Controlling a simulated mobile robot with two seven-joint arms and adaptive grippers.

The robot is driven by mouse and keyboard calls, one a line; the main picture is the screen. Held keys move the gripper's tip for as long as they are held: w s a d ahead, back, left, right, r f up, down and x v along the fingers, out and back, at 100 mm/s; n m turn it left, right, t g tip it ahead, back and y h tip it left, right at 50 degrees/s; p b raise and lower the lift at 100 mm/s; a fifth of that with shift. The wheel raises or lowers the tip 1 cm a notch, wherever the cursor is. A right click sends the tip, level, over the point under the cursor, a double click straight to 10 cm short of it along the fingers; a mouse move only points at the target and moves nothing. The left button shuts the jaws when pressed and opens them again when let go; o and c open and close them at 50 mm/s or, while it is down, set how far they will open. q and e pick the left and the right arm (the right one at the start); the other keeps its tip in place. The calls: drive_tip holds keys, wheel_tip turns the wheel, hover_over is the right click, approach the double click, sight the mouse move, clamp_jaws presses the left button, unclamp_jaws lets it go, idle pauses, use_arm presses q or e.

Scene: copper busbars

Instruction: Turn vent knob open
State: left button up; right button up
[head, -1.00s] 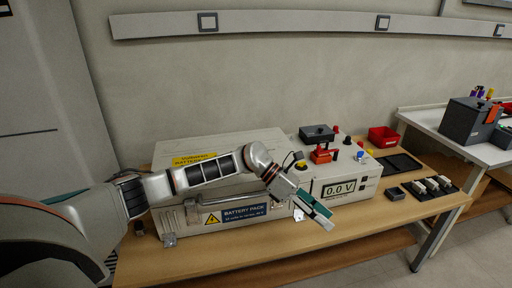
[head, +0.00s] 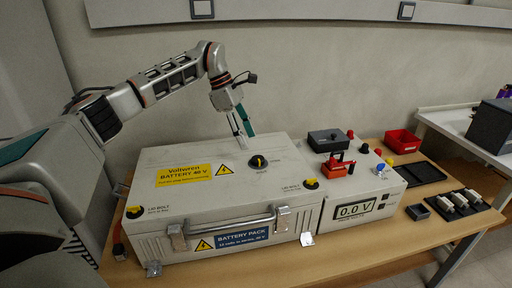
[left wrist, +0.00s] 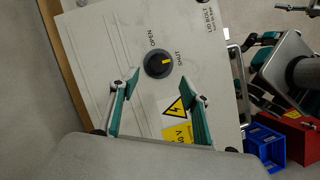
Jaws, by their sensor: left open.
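The vent knob (head: 258,162) is a round black knob with a yellow mark on the lid of the battery pack (head: 200,200). My left gripper (head: 244,133) points down above the lid, just behind and left of the knob in the head view. In the left wrist view its fingers (left wrist: 160,82) are apart and empty, and the knob shows beyond the tips.
Lid bolts (head: 134,212) with yellow tops sit at the lid's front corners. A metal handle (head: 230,226) crosses the front. A meter box (head: 355,200) reading 0.0 V, a red bin (head: 402,141) and a black tray (head: 420,173) stand to the right.

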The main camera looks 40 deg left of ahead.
sight(257, 158)
use_arm(q)
drive_tip(key=b+x, duration=0.1)
drive_tip(key=x, duration=0.6)
drive_tip(key=shift+w+f+b, duration=0.1)
drive_tip(key=shift+f+b, duration=0.05)
drive_tip(key=shift+b, duration=0.15)
drive_tip(key=c, duration=1.1)
